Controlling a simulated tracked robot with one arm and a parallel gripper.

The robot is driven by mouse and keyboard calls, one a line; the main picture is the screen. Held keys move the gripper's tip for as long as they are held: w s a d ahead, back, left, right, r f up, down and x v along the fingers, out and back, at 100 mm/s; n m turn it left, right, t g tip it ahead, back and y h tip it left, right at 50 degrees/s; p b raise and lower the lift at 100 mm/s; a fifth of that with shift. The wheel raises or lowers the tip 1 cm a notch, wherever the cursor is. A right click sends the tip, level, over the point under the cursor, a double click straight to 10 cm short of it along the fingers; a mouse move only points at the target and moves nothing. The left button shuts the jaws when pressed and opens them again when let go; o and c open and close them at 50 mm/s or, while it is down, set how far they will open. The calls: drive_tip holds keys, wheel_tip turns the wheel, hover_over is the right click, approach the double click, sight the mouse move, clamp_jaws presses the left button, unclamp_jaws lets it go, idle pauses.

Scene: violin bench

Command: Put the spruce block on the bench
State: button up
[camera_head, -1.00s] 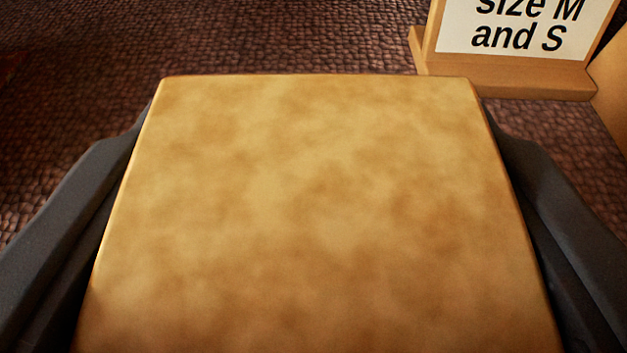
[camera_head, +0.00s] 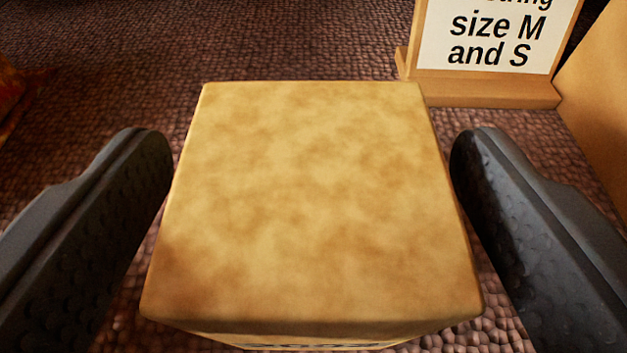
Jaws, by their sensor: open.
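A pale tan, mottled block (camera_head: 315,200), which looks like the spruce block, sits on a dark brown, pebbly-textured surface (camera_head: 290,40). A strip of dark marking shows at the bottom of its near face, mostly cut off by the frame. My gripper (camera_head: 312,165) is open, with one dark finger to the left of the block and one to the right. I cannot tell whether the dark surface is the bench top.
A wooden stand with a white sign reading "size M and S" (camera_head: 495,40) is at the upper right, behind the block. A tan wooden panel (camera_head: 600,90) rises at the right edge. An orange-brown object (camera_head: 15,95) shows at the left edge.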

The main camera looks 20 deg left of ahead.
drive_tip(key=p+v, duration=0.1)
drive_tip(key=v, duration=0.5)
drive_tip(key=shift+s+d+r, duration=0.1)
drive_tip(key=shift+s, duration=0.25)
drive_tip(key=shift+b+v, duration=0.85)
drive_tip(key=shift+v, duration=0.4)
drive_tip(key=shift+r, duration=0.1)
drive_tip(key=w+d+r+m+t, duration=0.1)
drive_tip(key=d+r, duration=0.4)
drive_tip(key=r, duration=0.7)
drive_tip(key=w+d+r, duration=0.1)
drive_tip(key=d+r, duration=0.4)
drive_tip(key=r, duration=0.6)
drive_tip(key=s+d+r+m+h, duration=0.1)
drive_tip(key=s+d+r, duration=0.3)
drive_tip(key=r, duration=0.6)
drive_tip(key=s+d+r+m+h, duration=0.1)
drive_tip(key=s+d+r+h, duration=0.2)
drive_tip(key=s+r, duration=0.6)
drive_tip(key=shift+d+r, duration=0.55)
drive_tip(key=shift+r, duration=0.45)
